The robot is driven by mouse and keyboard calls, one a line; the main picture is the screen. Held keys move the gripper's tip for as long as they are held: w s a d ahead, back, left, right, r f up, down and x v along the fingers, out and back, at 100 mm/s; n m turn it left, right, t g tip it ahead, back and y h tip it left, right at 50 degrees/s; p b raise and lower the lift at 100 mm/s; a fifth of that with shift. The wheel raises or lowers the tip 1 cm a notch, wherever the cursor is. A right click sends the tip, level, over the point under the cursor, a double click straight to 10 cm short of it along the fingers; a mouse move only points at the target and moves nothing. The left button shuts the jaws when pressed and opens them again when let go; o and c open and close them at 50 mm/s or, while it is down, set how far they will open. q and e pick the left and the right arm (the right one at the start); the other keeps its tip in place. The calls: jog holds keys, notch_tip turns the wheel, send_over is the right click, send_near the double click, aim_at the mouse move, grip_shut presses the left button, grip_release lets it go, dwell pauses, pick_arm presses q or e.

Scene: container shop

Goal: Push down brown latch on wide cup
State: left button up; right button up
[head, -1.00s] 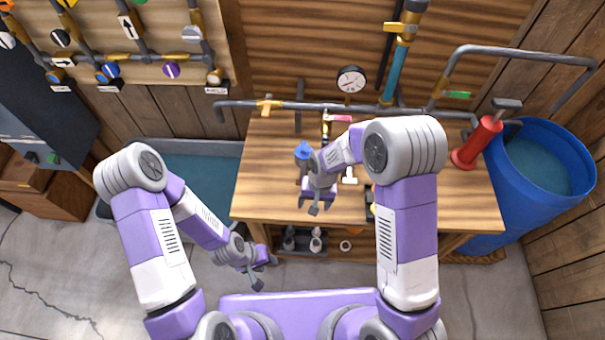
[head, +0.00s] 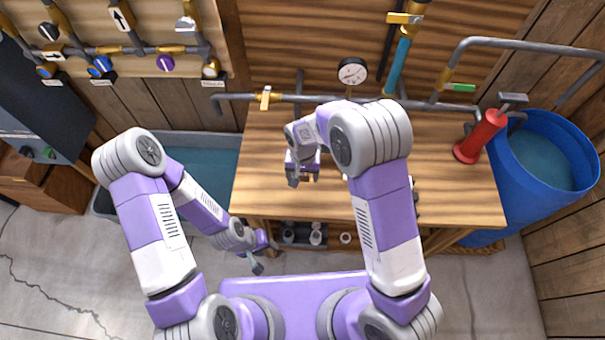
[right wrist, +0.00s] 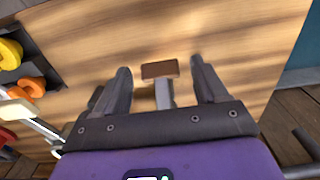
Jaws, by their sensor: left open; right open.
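In the right wrist view a small brown block, which looks like the brown latch (right wrist: 160,70), sits on a pale grey stem between the fingers of my right gripper (right wrist: 160,64). The fingers are open on either side of it, and I cannot tell whether they touch it. The wide cup cannot be made out in either view. In the head view my right gripper (head: 303,180) is over the left part of the wooden table (head: 455,190), with its arm hiding much of the tabletop. My left gripper (head: 266,258) is open and empty, low beside the table's front left corner.
A red hand pump (head: 482,135) stands at the table's right, near a blue barrel (head: 545,155). A pipe with a gauge (head: 353,71) runs along the back. Yellow (right wrist: 9,54) and orange (right wrist: 27,89) parts lie left in the wrist view. The table's right front is clear.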

jog(key=shift+f, duration=0.1)
jog(key=c, duration=1.1)
jog(key=shift+o, duration=0.2)
jog(key=f+t+b, duration=0.1)
jog(key=b, duration=0.2)
jog(key=shift+w+t, duration=0.15)
jog(key=shift+t, duration=0.25)
jog(key=shift+w+t+b, duration=0.2)
jog(key=shift+t+b, duration=0.4)
jog(key=shift+r, duration=0.1)
jog(key=o, duration=1.1)
jog(key=shift+c, duration=0.2)
